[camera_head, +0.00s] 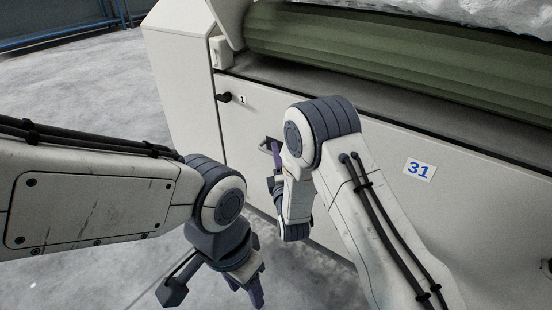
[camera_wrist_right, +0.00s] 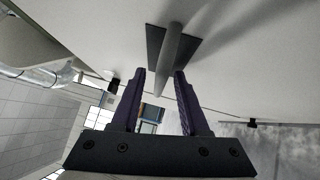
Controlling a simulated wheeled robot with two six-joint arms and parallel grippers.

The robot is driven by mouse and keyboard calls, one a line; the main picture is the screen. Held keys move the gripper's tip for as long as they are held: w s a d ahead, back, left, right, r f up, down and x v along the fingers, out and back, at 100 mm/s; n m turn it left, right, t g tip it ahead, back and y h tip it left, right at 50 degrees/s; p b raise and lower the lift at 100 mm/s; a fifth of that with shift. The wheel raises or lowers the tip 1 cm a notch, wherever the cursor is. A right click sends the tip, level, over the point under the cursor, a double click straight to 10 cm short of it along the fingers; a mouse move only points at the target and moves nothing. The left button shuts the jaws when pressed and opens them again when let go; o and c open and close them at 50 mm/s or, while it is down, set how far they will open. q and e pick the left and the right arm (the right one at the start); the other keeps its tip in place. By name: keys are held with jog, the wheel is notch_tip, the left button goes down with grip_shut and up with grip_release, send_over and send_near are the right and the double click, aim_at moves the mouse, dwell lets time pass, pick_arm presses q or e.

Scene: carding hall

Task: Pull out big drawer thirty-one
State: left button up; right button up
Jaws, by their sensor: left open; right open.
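The big drawer's pale front carries a white label with a blue 31 (camera_head: 419,169). Its handle (camera_head: 264,147) is left of the label, partly hidden by my right arm. In the right wrist view, the handle is a grey bar (camera_wrist_right: 172,48) on a dark plate. My right gripper (camera_head: 276,150) is at the handle. Its two purple fingers are open (camera_wrist_right: 160,74), with the bar's near end appearing between them; I cannot tell whether they touch it. My left gripper (camera_head: 258,298) hangs low in front of the machine, open and away from the drawer.
A dark knob (camera_head: 223,97) beside a small label 1 (camera_head: 242,100) is at the front's upper left. A green roller (camera_head: 380,50) lies above the drawer, with white fibre (camera_head: 470,12) behind it. Grey floor (camera_head: 80,90) is open at the left.

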grip_shut()
jog(key=shift+f, duration=0.1)
dwell(1.3)
